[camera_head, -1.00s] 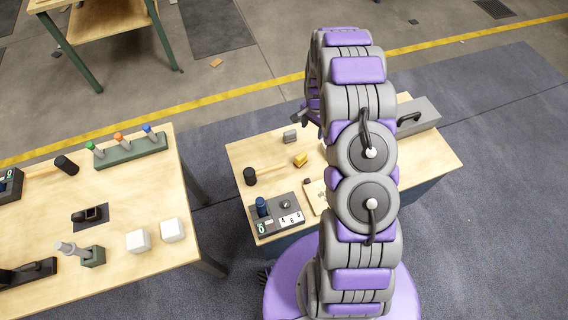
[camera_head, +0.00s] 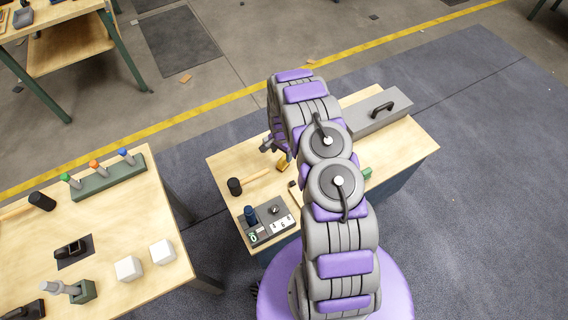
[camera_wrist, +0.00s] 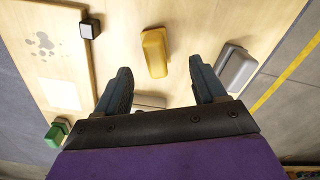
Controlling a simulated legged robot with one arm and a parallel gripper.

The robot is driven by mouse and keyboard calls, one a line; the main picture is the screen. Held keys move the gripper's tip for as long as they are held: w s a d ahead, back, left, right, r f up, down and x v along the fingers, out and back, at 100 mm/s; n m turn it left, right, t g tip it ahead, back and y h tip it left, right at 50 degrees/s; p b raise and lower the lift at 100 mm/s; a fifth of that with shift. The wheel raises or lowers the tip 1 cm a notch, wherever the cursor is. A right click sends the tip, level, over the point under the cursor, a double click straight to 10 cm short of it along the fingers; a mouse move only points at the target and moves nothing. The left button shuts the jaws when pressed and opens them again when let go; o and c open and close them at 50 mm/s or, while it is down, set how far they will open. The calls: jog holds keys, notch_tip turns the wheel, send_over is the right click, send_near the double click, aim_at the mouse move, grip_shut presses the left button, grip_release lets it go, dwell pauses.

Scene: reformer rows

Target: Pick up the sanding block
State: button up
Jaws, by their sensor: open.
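Two small blocks lie on the workbench, and I cannot tell for sure which is the sanding block. A yellow block with rounded edges (camera_wrist: 154,52) lies ahead of my gripper (camera_wrist: 158,72), within the span between the fingertips. A grey block with a lighter top (camera_wrist: 236,68) lies just right of the right finger. My gripper is open and empty above the bench. In the head view, my gripper (camera_head: 270,145) is at the bench's far left part, mostly behind my arm. The yellow block (camera_head: 283,163) shows partly there; the grey block is hidden.
The workbench (camera_head: 222,165) also bears a black-headed mallet (camera_head: 235,187), a grey panel device (camera_head: 268,222) and a long grey box with a black handle (camera_head: 378,112). A stained board with a black block (camera_wrist: 90,28) and a green block (camera_wrist: 57,132) lie left in the wrist view.

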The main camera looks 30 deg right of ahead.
aim_at(283, 158)
jog(key=shift+a+f, duration=0.3)
jog(key=shift+f, duration=0.3)
jog(key=shift+a+f, duration=0.3)
jog(key=shift+f, duration=0.3)
jog(key=shift+d+f, duration=0.25)
jog(key=f, duration=0.1)
jog(key=d+f, duration=0.1)
jog(key=f, duration=0.1)
jog(key=d+f+b, duration=0.1)
jog(key=shift+s+d+f, duration=0.1)
jog(key=shift+s+f, duration=0.05)
jog(key=shift+f, duration=0.05)
jog(key=shift+a+f, duration=0.15)
jog(key=shift+a, duration=0.65)
jog(key=shift+c, duration=0.6)
jog(key=shift+d, duration=0.65)
jog(key=c, duration=0.7)
jog(key=shift+a, duration=0.35)
jog(key=c, duration=0.4)
jog(key=shift+a, duration=0.15)
jog(key=shift+c, duration=0.2)
